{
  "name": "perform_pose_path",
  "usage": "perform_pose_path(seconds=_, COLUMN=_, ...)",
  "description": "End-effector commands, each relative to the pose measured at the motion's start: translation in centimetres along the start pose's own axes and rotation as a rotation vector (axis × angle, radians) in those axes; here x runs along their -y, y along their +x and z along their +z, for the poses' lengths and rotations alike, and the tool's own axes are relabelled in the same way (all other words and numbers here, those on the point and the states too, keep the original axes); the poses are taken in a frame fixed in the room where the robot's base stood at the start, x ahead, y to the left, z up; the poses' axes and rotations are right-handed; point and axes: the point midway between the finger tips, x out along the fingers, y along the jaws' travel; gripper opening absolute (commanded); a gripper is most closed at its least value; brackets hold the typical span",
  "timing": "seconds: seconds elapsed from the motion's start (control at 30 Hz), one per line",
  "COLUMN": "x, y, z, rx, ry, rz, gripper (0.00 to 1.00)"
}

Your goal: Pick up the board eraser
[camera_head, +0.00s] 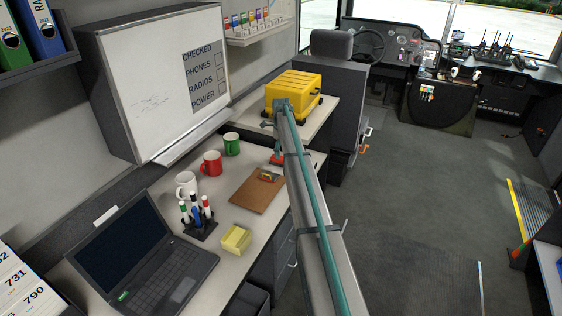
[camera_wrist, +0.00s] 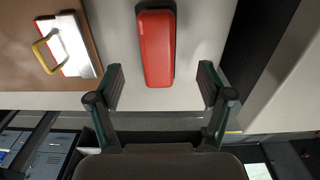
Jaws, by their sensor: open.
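A long red block with rounded edges and a dark border, which looks like the board eraser (camera_wrist: 156,48), lies on the pale desk top in the wrist view. In the head view a small part of the red block (camera_head: 276,160) shows beside my arm, which hides the rest. My gripper (camera_wrist: 162,82) is open and empty. Its two fingers stand apart to the left and right of the red block's near end, and the block is in line with the gap. No touch shows.
A brown clipboard (camera_head: 254,196) with a metal clip lies left of the block. A yellow case (camera_head: 294,88) sits beyond.

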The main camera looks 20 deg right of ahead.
Motion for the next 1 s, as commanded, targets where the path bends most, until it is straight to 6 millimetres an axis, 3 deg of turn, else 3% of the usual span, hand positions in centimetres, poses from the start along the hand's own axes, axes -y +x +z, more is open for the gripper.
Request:
perform_pose_path(seconds=0.33, x=-0.3, y=4.1, z=0.0, rx=-0.001, ry=0.0, rz=0.001, gripper=0.79)
perform_pose_path(seconds=0.63, x=-0.3, y=4.8, z=0.0, rx=0.001, ry=-0.001, rz=-0.001, gripper=0.78)
perform_pose_path(seconds=1.0, x=-0.3, y=4.8, z=0.0, rx=0.0, ry=-0.001, rz=0.0, gripper=0.16)
